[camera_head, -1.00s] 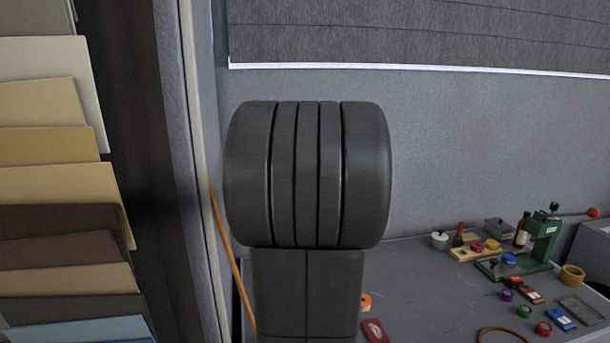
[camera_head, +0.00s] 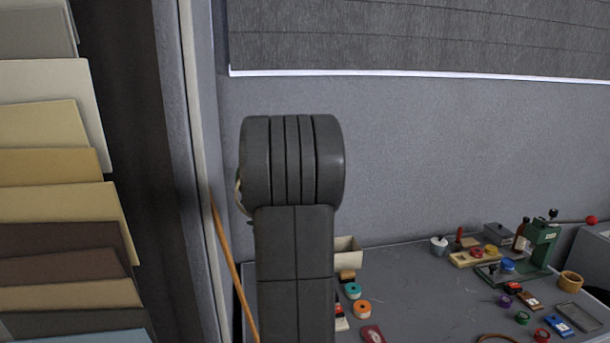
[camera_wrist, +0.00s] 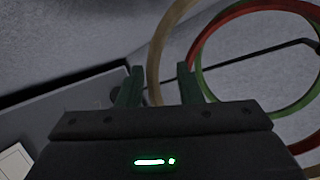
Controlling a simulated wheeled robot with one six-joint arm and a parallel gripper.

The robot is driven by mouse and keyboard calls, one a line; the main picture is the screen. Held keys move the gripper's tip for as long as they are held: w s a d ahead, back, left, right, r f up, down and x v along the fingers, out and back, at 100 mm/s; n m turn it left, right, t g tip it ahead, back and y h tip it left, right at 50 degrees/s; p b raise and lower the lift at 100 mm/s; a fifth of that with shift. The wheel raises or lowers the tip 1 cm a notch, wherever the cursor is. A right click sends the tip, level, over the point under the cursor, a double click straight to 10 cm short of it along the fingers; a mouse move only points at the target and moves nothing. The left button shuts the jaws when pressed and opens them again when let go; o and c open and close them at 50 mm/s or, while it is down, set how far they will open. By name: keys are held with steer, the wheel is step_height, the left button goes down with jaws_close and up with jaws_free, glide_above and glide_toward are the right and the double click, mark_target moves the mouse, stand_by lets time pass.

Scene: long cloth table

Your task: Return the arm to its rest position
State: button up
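In the head view my own dark grey arm stands upright in the middle, and my gripper is hidden behind it. In the wrist view my gripper (camera_wrist: 160,80) shows two dark green fingers, spread apart with no object clamped between them. Beyond the fingers hang large thin rings: a tan ring (camera_wrist: 155,62), a red ring (camera_wrist: 215,22) and a green ring (camera_wrist: 262,112). The tan ring passes behind the gap between the fingers. Whether any ring touches a finger I cannot tell.
A grey table (camera_head: 420,290) holds a green press (camera_head: 541,241), tape rolls and small boxes at right. A cream bin (camera_head: 347,251) stands beside my arm. Sample cards (camera_head: 60,205) fill the left side. A dark rod (camera_wrist: 255,55) runs behind the rings.

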steer(key=s, duration=0.1)
steer(key=s+b, duration=0.1)
steer(key=s, duration=0.1)
steer(key=shift+s+d+r, duration=0.1)
steer(key=shift+s+d, duration=0.15)
steer(key=shift+d, duration=0.15)
